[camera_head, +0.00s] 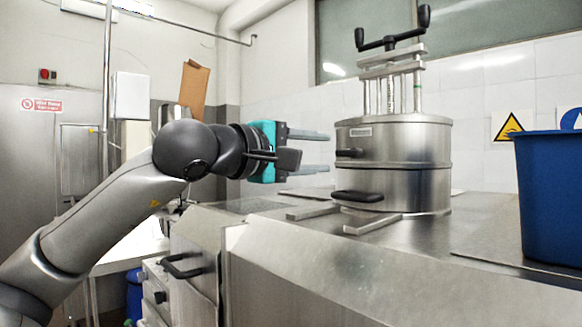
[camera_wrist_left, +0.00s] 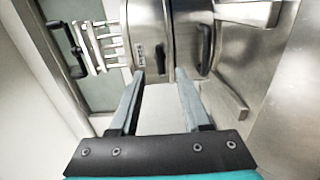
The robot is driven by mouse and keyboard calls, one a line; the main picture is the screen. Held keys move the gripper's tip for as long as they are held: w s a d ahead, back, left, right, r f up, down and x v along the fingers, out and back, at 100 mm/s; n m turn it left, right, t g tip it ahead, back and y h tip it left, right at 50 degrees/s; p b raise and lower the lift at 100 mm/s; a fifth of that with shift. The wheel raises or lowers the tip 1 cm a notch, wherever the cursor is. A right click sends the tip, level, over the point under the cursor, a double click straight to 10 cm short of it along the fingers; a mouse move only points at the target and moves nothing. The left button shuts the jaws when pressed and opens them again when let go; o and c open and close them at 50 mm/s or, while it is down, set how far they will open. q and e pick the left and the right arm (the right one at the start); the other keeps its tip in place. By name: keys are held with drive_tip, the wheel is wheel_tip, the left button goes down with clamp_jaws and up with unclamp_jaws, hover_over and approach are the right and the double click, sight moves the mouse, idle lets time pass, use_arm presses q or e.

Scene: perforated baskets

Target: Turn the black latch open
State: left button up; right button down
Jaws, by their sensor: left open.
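The black latch (camera_head: 350,153) sticks out to the left from the upper part of a round steel vessel (camera_head: 420,188). In the left wrist view, the latch (camera_wrist_left: 160,54) shows just beyond the fingertips, roughly between them. My left gripper (camera_head: 328,152) is open and empty, one finger above the other, and its tips point right at the latch's height. The tips appear close to the latch, but I cannot tell the exact gap. My left gripper (camera_wrist_left: 160,72) shows both fingers spread in the left wrist view. My right gripper is not in view.
A second black handle (camera_head: 358,196) sits lower on the vessel. A black crank (camera_head: 392,40) tops its press frame. Metal bars (camera_head: 372,223) lie on the steel counter (camera_head: 480,222) by the vessel's foot. A blue bin (camera_head: 550,200) stands at right.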

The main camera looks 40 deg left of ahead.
use_arm(q)
drive_tip(key=shift+s+a+b, duration=0.2)
drive_tip(key=shift+s+b, duration=1.45)
drive_tip(key=shift+s, duration=1.3)
